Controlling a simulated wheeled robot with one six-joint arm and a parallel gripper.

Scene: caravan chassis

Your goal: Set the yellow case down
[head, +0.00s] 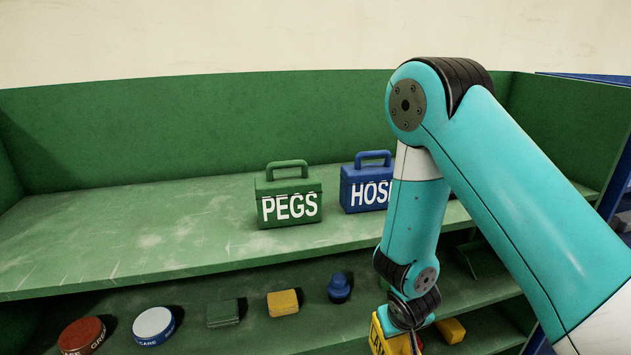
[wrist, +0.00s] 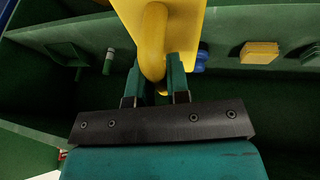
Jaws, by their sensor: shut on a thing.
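The yellow case (head: 388,341) shows at the bottom of the head view, in front of the lower shelf, partly hidden by my wrist and cut by the frame edge. In the wrist view the yellow case (wrist: 188,32) hangs by its handle between my fingers. My gripper (wrist: 160,75) is shut on that handle. In the head view the fingers are hidden behind the wrist. I cannot tell whether the case touches anything below.
A green PEGS case (head: 290,208) and a blue HOSE case (head: 366,190) stand on the green upper shelf (head: 120,235), whose left part is clear. The lower shelf holds a red tin (head: 82,335), a white tin (head: 154,326), a green block (head: 223,313), a yellow block (head: 283,303) and a blue item (head: 339,288).

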